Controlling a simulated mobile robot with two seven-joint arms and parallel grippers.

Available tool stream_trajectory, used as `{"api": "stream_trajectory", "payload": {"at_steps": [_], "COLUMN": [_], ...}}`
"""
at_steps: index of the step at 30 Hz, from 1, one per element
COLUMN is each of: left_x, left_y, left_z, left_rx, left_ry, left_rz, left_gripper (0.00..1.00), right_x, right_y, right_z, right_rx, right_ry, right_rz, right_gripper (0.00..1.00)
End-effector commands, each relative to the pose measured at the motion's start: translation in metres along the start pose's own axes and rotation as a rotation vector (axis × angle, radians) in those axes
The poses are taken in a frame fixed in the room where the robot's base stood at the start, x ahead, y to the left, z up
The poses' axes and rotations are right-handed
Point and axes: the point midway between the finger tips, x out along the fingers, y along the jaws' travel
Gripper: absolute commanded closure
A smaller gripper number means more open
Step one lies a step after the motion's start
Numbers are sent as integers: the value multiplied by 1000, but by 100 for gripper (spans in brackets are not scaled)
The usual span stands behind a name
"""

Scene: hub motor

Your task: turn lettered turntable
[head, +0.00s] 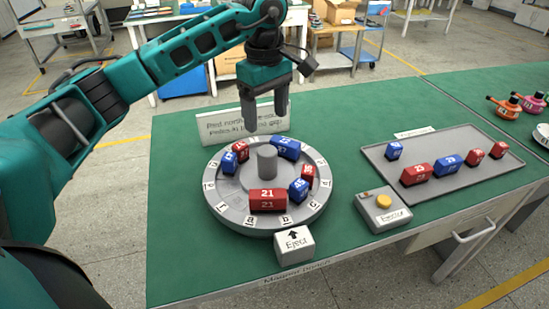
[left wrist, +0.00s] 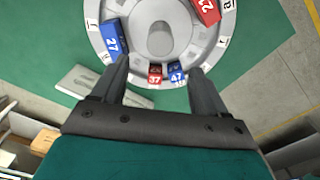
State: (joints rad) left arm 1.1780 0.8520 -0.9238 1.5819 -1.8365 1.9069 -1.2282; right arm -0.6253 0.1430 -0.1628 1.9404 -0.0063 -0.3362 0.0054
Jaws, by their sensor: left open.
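The round grey turntable (head: 235,201) stands on the green bench, with lettered white tiles around its rim and a grey centre post (head: 267,160). Several red and blue numbered blocks sit in its ring, including red 21 (head: 267,200) at the front and blue 45 (head: 298,190) at front right. My left gripper (head: 266,119) is open and empty, pointing down above the turntable's far side. In the left wrist view, small red 37 (left wrist: 155,75) and blue 47 (left wrist: 177,73) blocks appear between its fingers (left wrist: 160,88), and blue 27 (left wrist: 110,42) beside them. My right gripper is not in view.
A white Eject block (head: 294,244) with an arrow stands at the turntable's front. A grey box with a yellow button (head: 383,201) is right of it. A grey tray (head: 476,173) holds several red and blue blocks. A white sign (head: 220,127) stands behind the turntable.

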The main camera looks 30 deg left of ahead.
Motion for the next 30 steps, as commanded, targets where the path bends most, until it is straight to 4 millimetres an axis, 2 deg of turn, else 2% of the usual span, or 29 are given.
{"api": "stream_trajectory", "payload": {"at_steps": [5,15,19,24,30], "left_x": [18,87,108,124,128], "left_y": [-1,-1,-1,0,0], "left_z": [0,0,0,0,0], "left_rx": [9,8,7,8,7], "left_ry": [0,-1,-1,-1,1], "left_rz": [-3,-4,-3,-1,0], "left_gripper": [26,26,26,26,26], "right_x": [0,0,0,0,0], "right_y": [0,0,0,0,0], "right_z": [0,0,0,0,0], "right_rx": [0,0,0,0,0], "right_ry": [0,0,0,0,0], "right_rz": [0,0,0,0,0], "right_gripper": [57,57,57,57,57]}}
